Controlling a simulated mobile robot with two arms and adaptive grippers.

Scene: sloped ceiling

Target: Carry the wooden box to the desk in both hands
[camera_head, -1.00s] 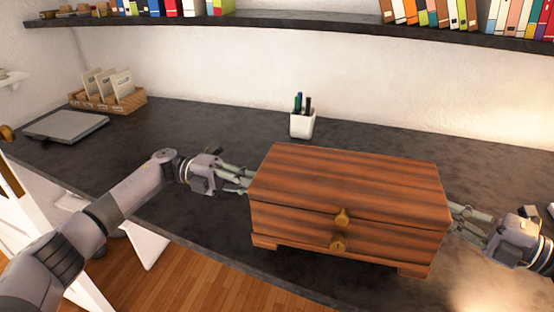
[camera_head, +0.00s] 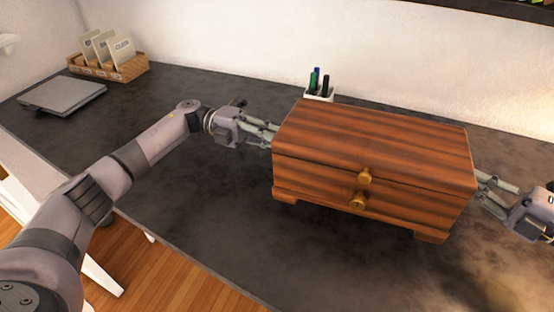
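The wooden box (camera_head: 372,150) is reddish-brown with two brass knobs on its front and short feet. It is level, over the dark desk (camera_head: 190,215); I cannot tell whether its feet touch the desktop. My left gripper (camera_head: 270,135) has its fingers against the box's left side. My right gripper (camera_head: 482,185) has its fingers against the box's right side. The fingertips are partly hidden at the box's sides, so their opening is not clear. The box sits between the two grippers.
A white pen cup (camera_head: 319,94) with pens stands behind the box, partly hidden by it. The desk's front left is bare.

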